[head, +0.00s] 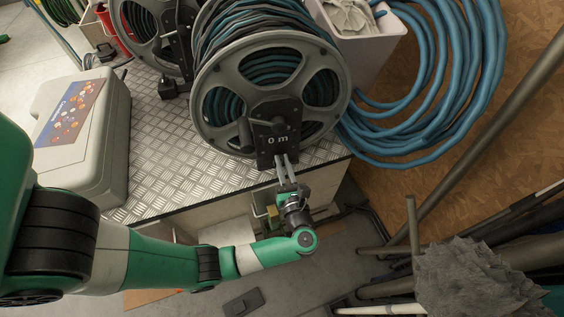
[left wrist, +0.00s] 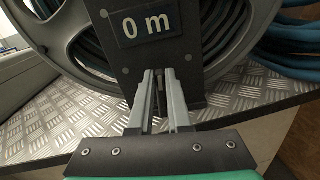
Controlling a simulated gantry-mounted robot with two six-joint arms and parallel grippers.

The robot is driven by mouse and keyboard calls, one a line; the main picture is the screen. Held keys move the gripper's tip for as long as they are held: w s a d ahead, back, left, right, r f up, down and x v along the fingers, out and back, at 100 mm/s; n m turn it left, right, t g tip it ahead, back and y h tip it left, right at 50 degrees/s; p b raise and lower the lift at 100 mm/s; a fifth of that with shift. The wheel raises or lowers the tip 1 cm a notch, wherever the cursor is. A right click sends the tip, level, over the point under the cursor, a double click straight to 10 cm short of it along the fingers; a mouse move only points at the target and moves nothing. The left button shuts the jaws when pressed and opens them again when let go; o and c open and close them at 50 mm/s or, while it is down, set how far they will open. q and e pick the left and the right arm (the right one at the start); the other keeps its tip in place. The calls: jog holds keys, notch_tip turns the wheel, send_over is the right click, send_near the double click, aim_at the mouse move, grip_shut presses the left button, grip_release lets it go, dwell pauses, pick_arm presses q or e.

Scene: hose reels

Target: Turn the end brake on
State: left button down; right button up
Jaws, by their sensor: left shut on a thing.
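The end hose reel (head: 268,88) is a large grey spoked drum wound with teal hose, at the table's front edge. Its black front bracket (head: 278,140) bears a "0 m" label, also large in the left wrist view (left wrist: 148,24). The end brake (left wrist: 160,84) seems to be the small dark part low on this bracket, mostly hidden by my fingers. My left gripper (head: 283,163) reaches up to the bracket's lower end. In the left wrist view its two grey fingers (left wrist: 160,80) are close together around that dark part. My right gripper does not show.
A second reel (head: 150,35) stands behind to the left on the tread-plate top (head: 170,150). A grey case (head: 85,130) lies at the left. Blue hose coils (head: 440,90) hang at the right. Poles and a grey mop head (head: 470,280) stand at lower right.

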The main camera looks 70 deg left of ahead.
pick_arm(q)
jog(key=m, duration=0.3)
jog(key=w+m, duration=0.1)
jog(key=shift+f+p, duration=0.25)
jog(key=shift+p, duration=0.1)
jog(key=m, duration=0.4)
jog(key=shift+w+d+f+m+p, duration=0.1)
jog(key=shift+w+f+m+p, duration=0.25)
jog(key=shift+w+m+p, duration=0.05)
jog(key=shift+w+f+m+p, duration=0.1)
jog(key=shift+f+m+p, duration=0.15)
jog(key=shift+m, duration=1)
jog(key=shift+w+f+m+p, duration=0.15)
jog(key=shift+f+m, duration=0.15)
jog(key=shift+m, duration=1)
jog(key=shift+f+m+p, duration=0.2)
jog(key=shift+f+m, duration=0.1)
jog(key=shift+m, duration=0.95)
jog(key=c, duration=0.9)
grip_release()
jog(key=shift+o, duration=0.2)
jog(key=shift+d, duration=0.1)
